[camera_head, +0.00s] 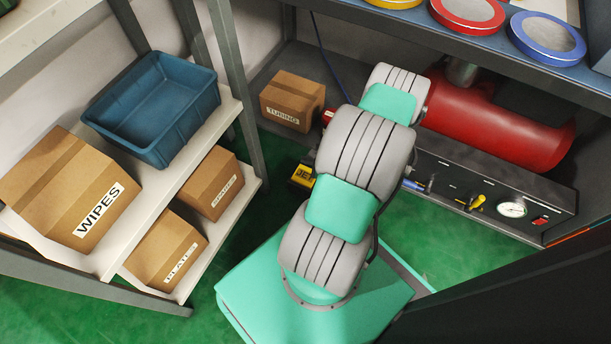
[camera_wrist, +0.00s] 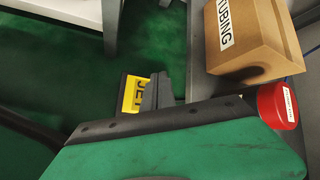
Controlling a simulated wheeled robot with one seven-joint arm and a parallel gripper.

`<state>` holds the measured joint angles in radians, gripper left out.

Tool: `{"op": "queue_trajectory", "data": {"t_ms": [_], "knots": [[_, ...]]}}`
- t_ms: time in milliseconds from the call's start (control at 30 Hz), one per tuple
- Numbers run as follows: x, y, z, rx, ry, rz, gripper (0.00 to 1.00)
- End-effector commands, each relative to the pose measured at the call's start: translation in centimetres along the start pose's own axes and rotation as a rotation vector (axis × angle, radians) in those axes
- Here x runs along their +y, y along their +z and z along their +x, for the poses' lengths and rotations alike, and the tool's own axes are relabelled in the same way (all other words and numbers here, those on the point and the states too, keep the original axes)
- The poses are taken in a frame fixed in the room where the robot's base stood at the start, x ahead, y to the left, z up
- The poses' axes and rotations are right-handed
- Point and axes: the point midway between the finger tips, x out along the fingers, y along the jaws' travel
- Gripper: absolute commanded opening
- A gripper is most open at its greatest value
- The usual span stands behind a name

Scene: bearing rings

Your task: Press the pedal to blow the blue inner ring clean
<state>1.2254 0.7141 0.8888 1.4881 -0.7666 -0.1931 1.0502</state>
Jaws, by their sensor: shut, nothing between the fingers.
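The yellow pedal (camera_head: 301,177) marked "JET" sits low on the green floor, partly behind my arm in the head view. It also shows in the wrist view (camera_wrist: 131,95), just left of my gripper fingers. My gripper (camera_wrist: 152,92) is shut and empty, its dark fingers over the right part of the pedal in that view. I cannot tell whether they touch it. My arm hides the gripper in the head view. A round blue-rimmed piece (camera_head: 516,30) lies on the bench at the top right; I cannot make out a separate blue inner ring.
A cardboard box marked "TUBING" (camera_head: 292,101) stands beyond the pedal, with a red labelled can (camera_wrist: 278,106) near it. A red tank (camera_head: 500,120) and a panel with a gauge (camera_head: 513,209) are at right. Shelves with boxes and a blue bin (camera_head: 150,105) stand left.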

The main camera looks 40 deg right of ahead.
Motion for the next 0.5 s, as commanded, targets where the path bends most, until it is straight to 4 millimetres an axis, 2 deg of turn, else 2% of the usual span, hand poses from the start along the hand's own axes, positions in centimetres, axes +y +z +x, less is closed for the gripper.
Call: {"op": "queue_trajectory", "data": {"t_ms": [200,500], "knots": [[1.9,-2.0,2.5,0.001,0.000,0.002,0.00],[3.8,-4.0,5.2,0.002,-0.001,0.002,0.00]]}}
